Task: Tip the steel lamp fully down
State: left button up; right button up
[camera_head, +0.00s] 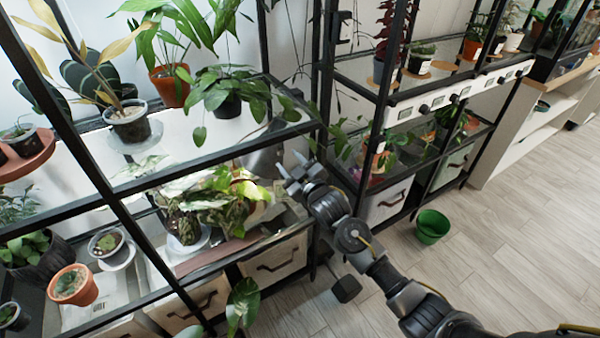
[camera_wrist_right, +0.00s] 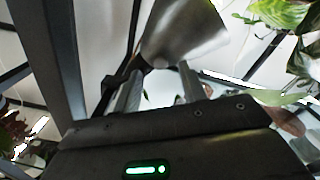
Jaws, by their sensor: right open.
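The steel lamp's flared metal shade (camera_wrist_right: 186,36) fills the upper middle of the right wrist view, just beyond my right gripper's fingertips. In the head view the lamp shows as a grey metal shape (camera_head: 262,163) at the right end of the lower shelf, partly hidden behind plants and the shelf frame. My right gripper (camera_head: 288,172) is open beside it, its fingers pointing at it. In the wrist view the two fingers (camera_wrist_right: 160,76) stand apart near the shade's lower end. Whether a finger touches the lamp I cannot tell. My left gripper is not in view.
Black shelf posts and rails stand close around my right gripper. A leafy plant (camera_head: 215,203) sits left of it on the lower shelf. Another shelving unit with a white control strip (camera_head: 462,93) is to the right. A green pot (camera_head: 432,227) stands on the open wooden floor.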

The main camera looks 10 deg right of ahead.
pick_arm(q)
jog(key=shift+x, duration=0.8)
pick_arm(e)
jog(key=v, duration=0.7)
jog(key=shift+s, duration=0.3)
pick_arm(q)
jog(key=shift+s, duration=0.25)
pick_arm(e)
jog(key=shift+d, duration=0.15)
